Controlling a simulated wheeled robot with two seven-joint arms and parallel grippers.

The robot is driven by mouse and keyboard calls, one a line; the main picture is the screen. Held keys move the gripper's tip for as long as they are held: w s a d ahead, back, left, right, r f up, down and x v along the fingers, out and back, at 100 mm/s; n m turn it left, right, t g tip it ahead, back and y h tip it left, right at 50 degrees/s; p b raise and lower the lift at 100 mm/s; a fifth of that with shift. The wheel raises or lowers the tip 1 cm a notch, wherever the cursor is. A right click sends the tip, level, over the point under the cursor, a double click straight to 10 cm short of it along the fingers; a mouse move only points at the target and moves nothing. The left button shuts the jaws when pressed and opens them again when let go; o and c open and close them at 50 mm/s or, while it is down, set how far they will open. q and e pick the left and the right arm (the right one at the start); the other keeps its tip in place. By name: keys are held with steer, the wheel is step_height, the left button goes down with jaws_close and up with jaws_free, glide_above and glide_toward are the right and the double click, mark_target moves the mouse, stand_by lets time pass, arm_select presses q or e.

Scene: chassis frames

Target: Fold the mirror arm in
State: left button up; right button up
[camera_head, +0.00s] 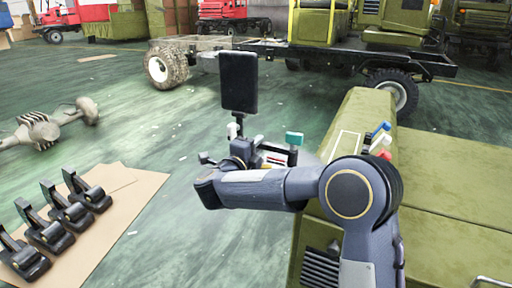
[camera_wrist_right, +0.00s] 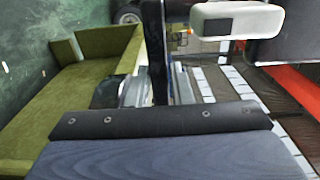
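My right arm reaches in from the right. My right gripper (camera_head: 243,150) is at the foot of the stalk and is partly hidden behind my wrist. In the right wrist view a dark upright bar (camera_wrist_right: 156,45) stands in front of my gripper, with grey metal pieces close to its sides. Whether the fingers touch or grip it is unclear. My left gripper is out of view.
The olive vehicle body (camera_head: 455,165) fills the right, with blue, white and red knobs (camera_head: 382,140). A teal-topped part (camera_head: 294,138) is beside my wrist. Several black brackets (camera_head: 70,212) lie on cardboard (camera_head: 135,188) at left. A chassis frame (camera_head: 290,52) stands behind. Green floor between is open.

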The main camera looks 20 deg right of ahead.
steer(key=o, duration=0.3)
steer(key=shift+o, duration=0.2)
steer(key=v, duration=0.7)
steer(key=shift+s+a+p, duration=0.25)
steer(key=shift+a+p, duration=0.1)
steer(key=shift+p, duration=0.05)
